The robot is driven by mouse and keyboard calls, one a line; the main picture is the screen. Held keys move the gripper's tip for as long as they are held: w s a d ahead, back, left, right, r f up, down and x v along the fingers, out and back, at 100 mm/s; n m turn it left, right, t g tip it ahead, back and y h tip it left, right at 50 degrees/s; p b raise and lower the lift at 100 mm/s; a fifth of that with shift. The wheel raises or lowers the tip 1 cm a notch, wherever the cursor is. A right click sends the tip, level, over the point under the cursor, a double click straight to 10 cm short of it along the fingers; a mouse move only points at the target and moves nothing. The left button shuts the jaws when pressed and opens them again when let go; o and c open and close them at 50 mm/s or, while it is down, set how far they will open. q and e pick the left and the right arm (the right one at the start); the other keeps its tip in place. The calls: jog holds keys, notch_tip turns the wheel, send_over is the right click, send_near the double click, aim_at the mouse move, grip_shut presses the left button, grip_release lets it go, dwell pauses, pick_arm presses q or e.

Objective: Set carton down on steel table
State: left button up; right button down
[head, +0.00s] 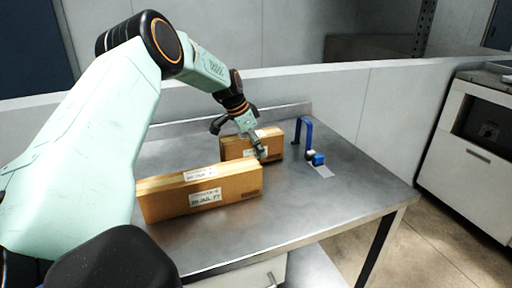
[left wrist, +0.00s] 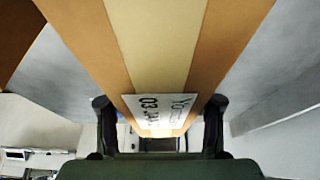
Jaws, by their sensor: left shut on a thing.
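A brown carton (head: 270,145) with a pale tape strip and white label is at the back of the steel table (head: 350,200). My left gripper (head: 240,138) reaches over it from above and is shut on it, one finger at each side. In the left wrist view the held carton (left wrist: 155,50) fills the middle between the fingertips (left wrist: 160,110). Its underside is hidden, so I cannot tell whether it touches the table or hangs just above. My right gripper is not in view.
A second, longer labelled carton (head: 225,193) lies on the table in front of the held one. A blue arched tool (head: 308,127) and a small blue block (head: 318,158) are to the right. The table's right front is clear. A low grey wall (head: 345,98) runs behind.

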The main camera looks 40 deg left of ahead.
pick_arm(q)
jog(key=shift+a+f, duration=0.1)
jog(key=shift+a, duration=0.2)
jog(key=shift+w+f, duration=0.1)
jog(key=shift+w, duration=0.1)
jog(key=o, duration=1.1)
jog(key=shift+d, duration=0.2)
jog(key=shift+o, duration=1.4)
jog(key=shift+d+r, duration=0.2)
jog(key=shift+d, duration=0.1)
jog(key=shift+o, duration=0.2)
jog(key=shift+s+a+f, duration=0.1)
jog(key=shift+a+f, duration=0.05)
jog(key=shift+a, duration=0.25)
jog(key=shift+d+r, duration=0.15)
jog(key=shift+r, duration=0.25)
jog(key=p+v, duration=0.3)
jog(key=v, duration=0.8)
jog(key=shift+d, duration=0.1)
jog(key=shift+a+r, duration=0.15)
jog(key=shift+a, duration=0.05)
